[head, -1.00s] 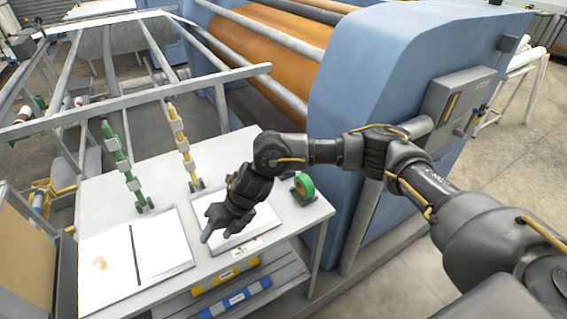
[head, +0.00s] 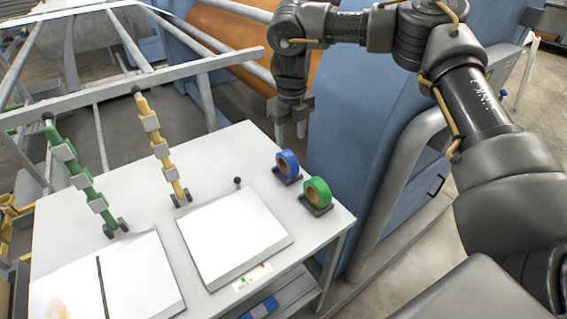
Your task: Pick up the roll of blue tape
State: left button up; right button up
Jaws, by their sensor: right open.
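The roll of blue tape (head: 287,163) stands upright on a small dark holder near the back right part of the white table (head: 250,149). A roll of green tape (head: 317,191) stands on a like holder just in front and to the right of it. My right gripper (head: 290,133) is open and empty, pointing down, above and behind the blue roll in the picture. A gap shows between its fingers and the roll; how far apart they are in depth I cannot tell. My left gripper is not in view.
White sheets (head: 233,234) lie on the table. A small black knob (head: 238,182) is left of the tapes. The blue press (head: 362,140) rises close behind on the right.

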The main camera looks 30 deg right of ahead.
aim_at(287, 151)
jog(key=f, duration=0.2)
jog(key=shift+w+a+f+p, duration=0.1)
jog(key=shift+a+f+p, duration=0.3)
notch_tip(287, 151, down, 3)
jog(key=shift+w+r, duration=0.1)
jog(key=shift+w, duration=0.05)
jog(key=shift+a+f+p, duration=0.1)
jog(key=shift+f+p, duration=0.35)
jog(key=shift+p, duration=0.25)
jog(key=f, duration=0.1)
jog(key=f+p, duration=0.1)
jog(key=f, duration=0.1)
jog(key=shift+a+f, duration=0.2)
jog(key=shift+f, duration=0.1)
jog(key=shift+f+p, duration=0.3)
jog(key=shift+f, duration=0.1)
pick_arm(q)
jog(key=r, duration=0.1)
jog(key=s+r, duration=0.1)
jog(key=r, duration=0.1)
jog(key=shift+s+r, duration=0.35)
